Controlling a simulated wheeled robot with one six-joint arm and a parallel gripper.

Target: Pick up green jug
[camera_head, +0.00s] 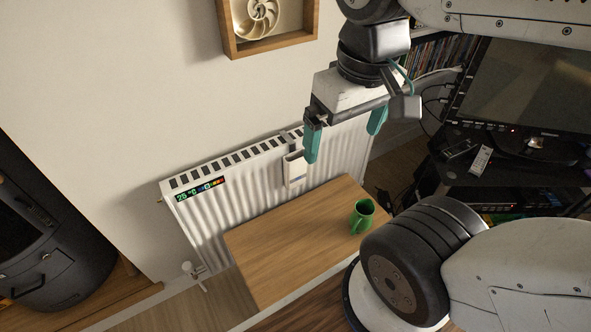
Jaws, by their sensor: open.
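The green jug (361,216) stands upright on a wooden table (283,252), near the table's right side. Its right side is close in the picture to my arm's large dark joint. My gripper (343,142) is above the table, up and to the left of the jug in the picture. Its two teal fingers are spread apart with nothing between them. It is clear of the jug.
A white radiator (213,222) stands behind the table against the wall. A black stove (42,240) is at the left. A monitor (530,85) and a remote (481,159) are on a black stand at the right. The table's left part is bare.

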